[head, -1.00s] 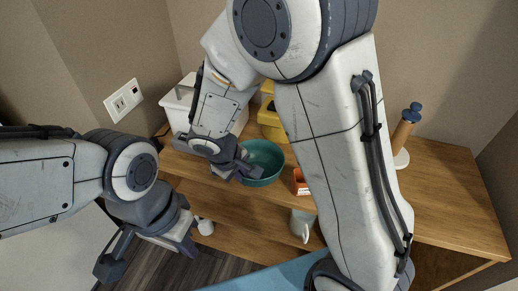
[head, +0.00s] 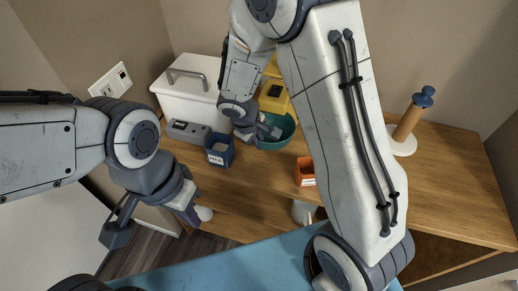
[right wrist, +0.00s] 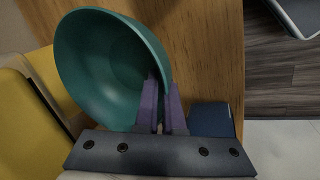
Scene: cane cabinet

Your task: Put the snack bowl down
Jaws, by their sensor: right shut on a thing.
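The teal snack bowl (head: 286,122) is over the back part of the wooden cabinet top (head: 255,185), in front of a yellow object. My right gripper (head: 264,133) is shut on the bowl's near rim. In the right wrist view the purple fingers (right wrist: 162,95) pinch the rim of the bowl (right wrist: 100,60), whose inside looks empty. I cannot tell whether the bowl's base touches the wood. My left gripper (head: 152,222) is open and empty, in front of the cabinet's left end, with its fingers wide apart.
A dark blue box (head: 220,151) stands left of the bowl, near a white lidded bin (head: 191,94). The yellow object (head: 272,99) is close behind. An orange box (head: 305,171) stands right, toward the front. A wooden-post stand (head: 408,125) is farther right, with bare wood around it.

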